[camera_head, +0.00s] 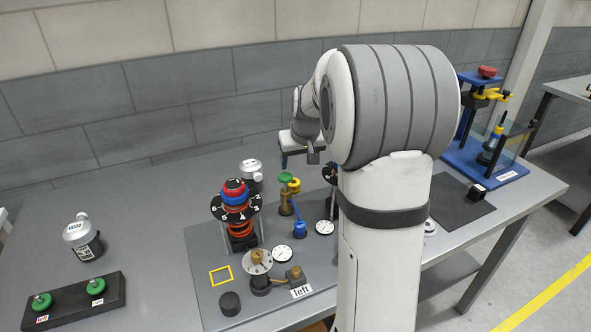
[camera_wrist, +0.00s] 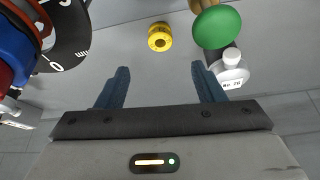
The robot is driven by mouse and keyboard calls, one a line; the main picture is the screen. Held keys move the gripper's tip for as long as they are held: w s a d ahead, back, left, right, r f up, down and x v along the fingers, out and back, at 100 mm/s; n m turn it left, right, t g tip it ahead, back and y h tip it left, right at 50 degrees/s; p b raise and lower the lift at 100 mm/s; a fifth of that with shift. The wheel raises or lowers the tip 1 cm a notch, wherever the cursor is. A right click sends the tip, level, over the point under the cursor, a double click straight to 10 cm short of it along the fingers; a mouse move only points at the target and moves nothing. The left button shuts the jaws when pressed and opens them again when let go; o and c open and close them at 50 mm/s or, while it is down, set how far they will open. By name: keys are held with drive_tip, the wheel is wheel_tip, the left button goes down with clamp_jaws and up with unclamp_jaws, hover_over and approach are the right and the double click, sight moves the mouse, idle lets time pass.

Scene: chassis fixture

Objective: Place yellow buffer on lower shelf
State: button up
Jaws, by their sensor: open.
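A small round yellow piece (camera_wrist: 159,38), which looks like the yellow buffer, shows in the wrist view beyond my fingertips and between their lines. In the head view a yellow piece (camera_head: 293,186) sits on top of a blue stand (camera_head: 299,226), beside a green knob (camera_head: 285,177); it appears to be the same one. My gripper (camera_wrist: 160,70) is open with nothing between its fingers. In the head view my gripper (camera_head: 303,155) is above and behind the yellow piece, partly hidden by my arm. A grey lower shelf (camera_head: 447,277) shows under the table, partly hidden by my arm.
A red, blue and black dial stack (camera_head: 236,205) stands left of the yellow piece. The green knob (camera_wrist: 217,27) and a silver canister (camera_wrist: 232,72) are close to my right finger. A blue fixture (camera_head: 490,165) stands at the table's right end.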

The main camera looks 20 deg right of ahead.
approach(294, 182)
drive_tip(key=f, duration=0.1)
drive_tip(key=x, duration=0.3)
drive_tip(key=p+x, duration=0.1)
drive_tip(key=x, duration=0.3)
drive_tip(key=shift+a+f, duration=0.2)
drive_tip(key=shift+f, duration=0.2)
drive_tip(key=shift+r, duration=0.1)
drive_tip(key=c, duration=1.1)
